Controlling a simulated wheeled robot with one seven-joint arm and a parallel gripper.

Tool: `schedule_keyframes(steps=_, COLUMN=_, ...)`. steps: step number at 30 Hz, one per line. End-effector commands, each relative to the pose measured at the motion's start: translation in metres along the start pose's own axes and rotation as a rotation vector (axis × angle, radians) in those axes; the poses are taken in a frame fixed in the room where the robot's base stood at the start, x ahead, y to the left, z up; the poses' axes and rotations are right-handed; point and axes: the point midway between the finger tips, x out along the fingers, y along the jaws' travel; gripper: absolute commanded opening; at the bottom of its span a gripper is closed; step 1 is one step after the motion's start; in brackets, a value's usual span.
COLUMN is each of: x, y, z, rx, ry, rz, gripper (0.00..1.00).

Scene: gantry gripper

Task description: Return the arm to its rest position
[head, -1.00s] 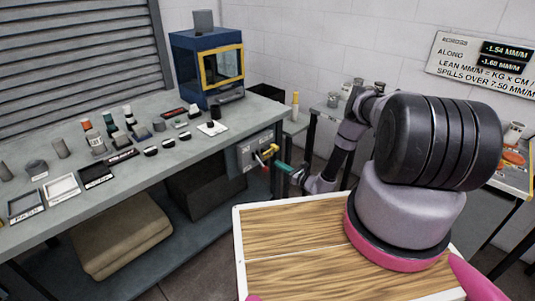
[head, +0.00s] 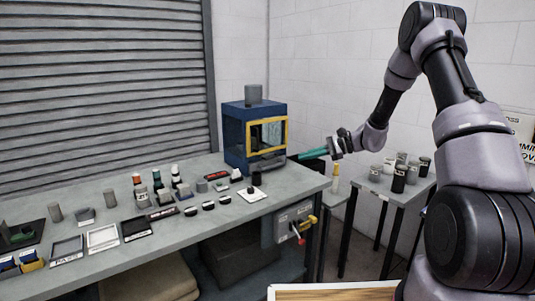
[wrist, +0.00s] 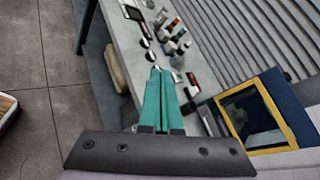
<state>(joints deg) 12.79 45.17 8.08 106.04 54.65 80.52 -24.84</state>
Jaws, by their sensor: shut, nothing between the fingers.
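My gripper (head: 312,154) has teal fingers. In the head view it is raised in the air to the right of the blue cabinet, level with the cabinet's yellow-framed window. My arm rises from the lower right, bends high up and comes down to the gripper. In the wrist view the two teal fingers of my gripper (wrist: 157,82) lie together, with nothing held between them. They point toward the bench, and the bench top shows beyond their tips.
A grey bench (head: 215,225) carries several small bottles, trays and labels. The blue cabinet (head: 238,137) stands at its right end, with a switch box (head: 293,224) below. A small side table (head: 389,187) holds several canisters. Open air surrounds my gripper.

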Motion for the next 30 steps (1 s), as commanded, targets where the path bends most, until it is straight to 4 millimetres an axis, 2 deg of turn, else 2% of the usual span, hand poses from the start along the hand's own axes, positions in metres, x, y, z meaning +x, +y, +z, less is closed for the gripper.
schedule_keyframes(steps=1, x=-0.008, y=-0.003, z=0.026, rx=-0.052, ry=0.028, rz=0.042, gripper=0.00)
schedule_keyframes(steps=6, x=-0.034, y=0.006, z=0.093, rx=-0.200, ry=0.131, rz=0.180, gripper=0.00)
schedule_keyframes(steps=15, x=-0.089, y=0.041, z=0.193, rx=-0.458, ry=0.355, rz=0.368, gripper=0.00)
schedule_keyframes(steps=24, x=-0.149, y=0.090, z=0.268, rx=-0.712, ry=0.614, rz=0.479, gripper=0.00)
schedule_keyframes(steps=30, x=-0.188, y=0.126, z=0.304, rx=-0.875, ry=0.796, rz=0.510, gripper=0.00)
